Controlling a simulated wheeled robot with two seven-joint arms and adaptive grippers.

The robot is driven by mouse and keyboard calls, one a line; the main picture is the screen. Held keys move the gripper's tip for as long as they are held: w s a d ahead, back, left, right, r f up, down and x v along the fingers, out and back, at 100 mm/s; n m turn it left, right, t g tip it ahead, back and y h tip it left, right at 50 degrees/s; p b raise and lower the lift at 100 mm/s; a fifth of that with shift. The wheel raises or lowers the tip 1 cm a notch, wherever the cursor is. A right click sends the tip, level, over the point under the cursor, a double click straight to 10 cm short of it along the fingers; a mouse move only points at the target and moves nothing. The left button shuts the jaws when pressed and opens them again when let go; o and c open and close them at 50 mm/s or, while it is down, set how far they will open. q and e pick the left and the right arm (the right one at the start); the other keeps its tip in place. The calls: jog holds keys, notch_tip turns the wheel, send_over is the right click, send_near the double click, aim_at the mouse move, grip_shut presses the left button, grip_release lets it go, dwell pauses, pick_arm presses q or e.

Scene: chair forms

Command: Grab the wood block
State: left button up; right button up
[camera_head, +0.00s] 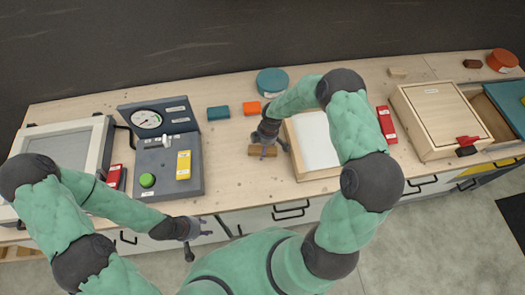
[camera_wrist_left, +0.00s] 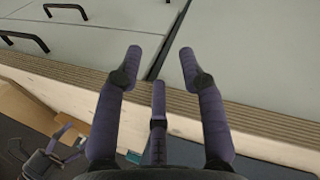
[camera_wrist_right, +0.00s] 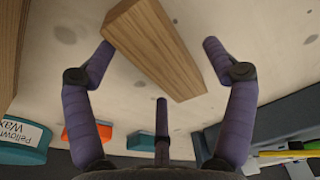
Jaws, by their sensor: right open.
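A brown wood block (camera_head: 256,151) lies on the worktop, left of a shallow wooden box with a white inside. My right gripper (camera_head: 265,148) is right over the block and partly hides it. In the right wrist view the wood block (camera_wrist_right: 155,48) lies diagonally between the spread fingertips of my right gripper (camera_wrist_right: 158,48). The left fingertip is close to the block's side; I cannot tell if it touches. A gap shows at the right fingertip. My left gripper (camera_head: 190,232) is in front of the bench by the drawers. The left wrist view shows its fingers (camera_wrist_left: 161,52) open and empty.
An orange block (camera_head: 248,108), teal block (camera_head: 218,113) and round teal tin (camera_head: 272,80) stand behind the wood block. A gauge panel (camera_head: 152,168) is to the left. The white-lined box (camera_head: 316,139) is close on the right. Bare worktop lies left of the block.

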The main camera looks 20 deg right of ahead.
jog(key=shift+c, duration=0.3)
jog(key=c, duration=1.2)
jog(key=shift+r, duration=0.1)
jog(key=shift+c, duration=0.3)
